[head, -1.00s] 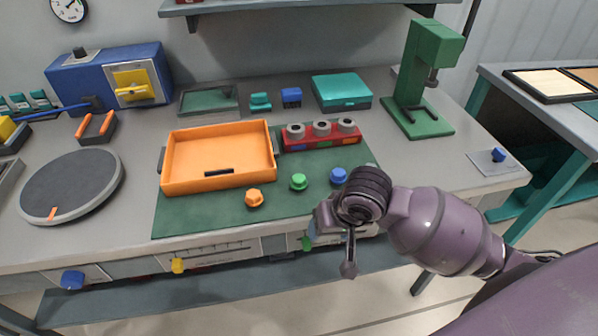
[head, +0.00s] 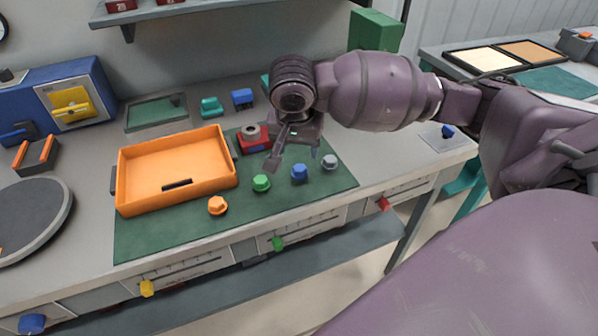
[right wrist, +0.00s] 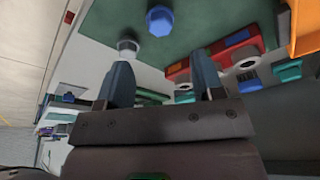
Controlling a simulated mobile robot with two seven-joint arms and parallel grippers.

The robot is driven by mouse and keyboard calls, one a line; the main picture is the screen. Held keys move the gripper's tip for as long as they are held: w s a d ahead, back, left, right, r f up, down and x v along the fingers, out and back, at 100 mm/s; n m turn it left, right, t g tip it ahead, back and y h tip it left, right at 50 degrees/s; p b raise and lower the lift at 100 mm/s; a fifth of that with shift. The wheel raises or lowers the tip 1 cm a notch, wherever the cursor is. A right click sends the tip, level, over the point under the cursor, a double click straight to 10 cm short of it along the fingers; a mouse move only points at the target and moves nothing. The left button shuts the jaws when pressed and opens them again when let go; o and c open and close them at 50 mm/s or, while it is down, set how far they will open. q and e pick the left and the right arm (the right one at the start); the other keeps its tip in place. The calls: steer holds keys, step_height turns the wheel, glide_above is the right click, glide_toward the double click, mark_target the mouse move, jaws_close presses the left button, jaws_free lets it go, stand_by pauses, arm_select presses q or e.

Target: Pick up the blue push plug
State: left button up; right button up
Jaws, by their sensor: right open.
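The blue push plug (head: 299,173) stands on the green mat (head: 190,233), between a green plug (head: 261,183) and a grey plug (head: 329,162). In the right wrist view the blue plug (right wrist: 160,21) shows at the top, beyond the fingers, with the pale plug (right wrist: 128,46) beside it. My right gripper (head: 294,150) is open and empty, above the mat and just behind the blue plug in the head view. Its two fingers (right wrist: 163,80) show apart in the wrist view, touching no plug. My left gripper is not in view.
An orange tray (head: 128,187) and an orange plug (head: 217,205) are to the left. A red block with round sockets (head: 253,140) is partly hidden behind my gripper. Another blue plug (head: 447,131) sits on a small plate at the right. The mat's front strip is clear.

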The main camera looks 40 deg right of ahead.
mark_target(300, 168)
steer(key=b+x, duration=0.1)
steer(key=x, duration=0.3)
steer(key=shift+f, duration=0.3)
steer(key=b+x, duration=0.1)
steer(key=x, duration=0.3)
steer(key=shift+f+b, duration=0.25)
steer(key=shift+b, duration=0.15)
steer(key=shift+w+f, duration=0.15)
steer(key=shift+f, duration=0.1)
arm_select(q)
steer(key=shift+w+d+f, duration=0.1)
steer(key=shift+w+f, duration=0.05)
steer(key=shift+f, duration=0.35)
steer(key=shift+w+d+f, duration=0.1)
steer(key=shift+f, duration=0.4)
arm_select(e)
steer(key=c, duration=0.8)
